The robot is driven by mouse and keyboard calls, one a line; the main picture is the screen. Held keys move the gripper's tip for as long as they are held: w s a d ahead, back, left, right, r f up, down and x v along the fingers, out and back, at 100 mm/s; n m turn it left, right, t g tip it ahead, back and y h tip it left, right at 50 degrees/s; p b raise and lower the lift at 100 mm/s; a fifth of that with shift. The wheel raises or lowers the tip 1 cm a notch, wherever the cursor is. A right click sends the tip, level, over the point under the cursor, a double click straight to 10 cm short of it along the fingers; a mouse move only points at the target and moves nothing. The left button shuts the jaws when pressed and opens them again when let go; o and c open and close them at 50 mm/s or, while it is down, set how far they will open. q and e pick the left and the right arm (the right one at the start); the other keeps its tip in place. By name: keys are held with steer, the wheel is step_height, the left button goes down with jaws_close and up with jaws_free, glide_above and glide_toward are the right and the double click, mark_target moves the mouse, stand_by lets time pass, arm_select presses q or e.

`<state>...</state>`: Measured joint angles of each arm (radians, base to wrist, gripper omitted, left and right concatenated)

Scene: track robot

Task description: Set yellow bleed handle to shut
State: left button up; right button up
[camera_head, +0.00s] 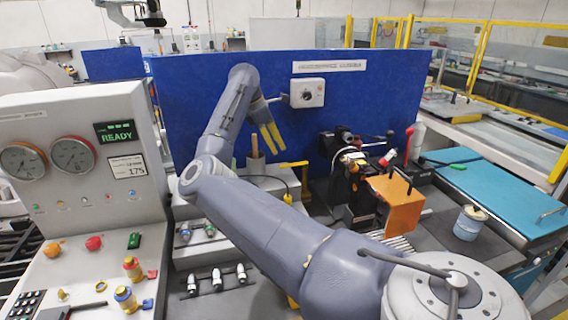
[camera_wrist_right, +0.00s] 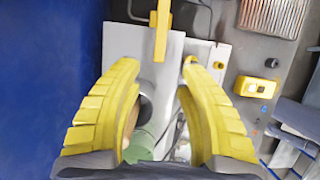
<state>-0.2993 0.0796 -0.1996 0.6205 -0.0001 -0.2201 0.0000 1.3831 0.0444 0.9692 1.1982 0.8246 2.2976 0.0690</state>
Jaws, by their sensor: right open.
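The yellow bleed handle (camera_head: 293,164) is a narrow yellow lever on a light grey block in front of the blue panel. It lies roughly sideways in the head view. In the right wrist view the yellow handle (camera_wrist_right: 162,28) is an upright bar at the top, its lower end near the gap between the fingertips. My right gripper (camera_head: 278,150) has yellow fingers pointing down, just left of and above the handle. In the wrist view the right gripper (camera_wrist_right: 159,66) is open, with nothing seen held. I cannot tell how far above the handle it is. My left gripper is not in view.
A grey block (camera_head: 262,178) bears the handle and a cup with a wooden-handled tool (camera_head: 255,147). The blue panel (camera_head: 370,95) with a dial box (camera_head: 307,93) stands close behind. A red-knobbed lever (camera_head: 409,132) and an orange plate (camera_head: 395,205) stand right.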

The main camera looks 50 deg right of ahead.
mark_target(285, 165)
steer(key=x, duration=0.8)
steer(key=shift+s+d+f, duration=0.1)
steer(key=shift+d+f, duration=0.05)
steer(key=shift+f, duration=0.15)
steer(key=shift+o, duration=0.2)
jaws_close()
